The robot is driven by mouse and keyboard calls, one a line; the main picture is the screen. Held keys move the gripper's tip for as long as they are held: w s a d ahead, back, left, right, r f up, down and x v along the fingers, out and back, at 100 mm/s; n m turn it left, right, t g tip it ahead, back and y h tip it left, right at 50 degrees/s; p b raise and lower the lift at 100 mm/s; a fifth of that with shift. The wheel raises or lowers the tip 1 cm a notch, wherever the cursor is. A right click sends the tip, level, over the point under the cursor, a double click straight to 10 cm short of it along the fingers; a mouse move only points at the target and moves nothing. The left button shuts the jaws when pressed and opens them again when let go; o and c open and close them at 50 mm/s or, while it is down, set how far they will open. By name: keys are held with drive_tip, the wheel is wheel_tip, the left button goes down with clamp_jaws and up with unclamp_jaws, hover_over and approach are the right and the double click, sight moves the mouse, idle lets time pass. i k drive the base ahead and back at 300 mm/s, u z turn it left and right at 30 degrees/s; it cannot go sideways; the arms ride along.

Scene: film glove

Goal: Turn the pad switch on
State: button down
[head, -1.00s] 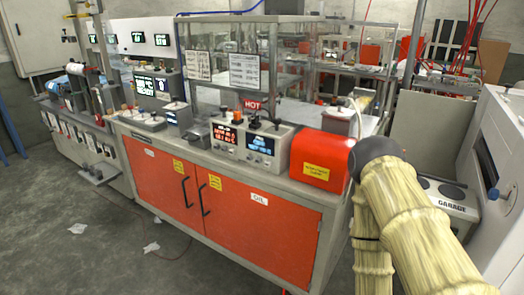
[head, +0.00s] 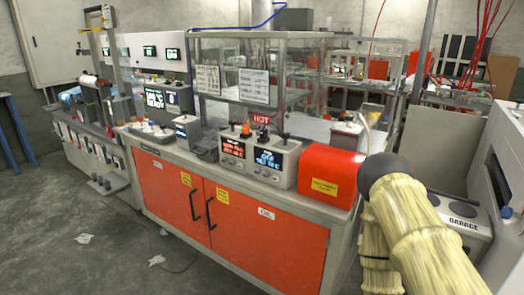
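I cannot tell for certain which control is the pad switch. A grey control unit (head: 262,158) with two lit displays, one red and one blue, stands on the counter, with small knobs below the displays. An orange-topped knob or lamp (head: 246,131) and dark knobs are on its top. Lettering on the displays is too small to read surely. My arm, in a pale yellow ribbed sleeve with a dark rounded joint, fills the lower right. My gripper is not in view.
The counter (head: 345,208) sits over orange cabinet doors (head: 238,220). A red-orange box (head: 328,176) stands right of the control unit, close to my arm. A glass enclosure (head: 300,80) is behind. Grey floor (head: 60,220) at left is mostly open, with scraps of litter.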

sight(286, 136)
drive_tip(key=k, duration=1)
drive_tip(key=z, duration=0.7)
drive_tip(key=i, duration=1.45)
drive_tip(key=u, duration=0.15)
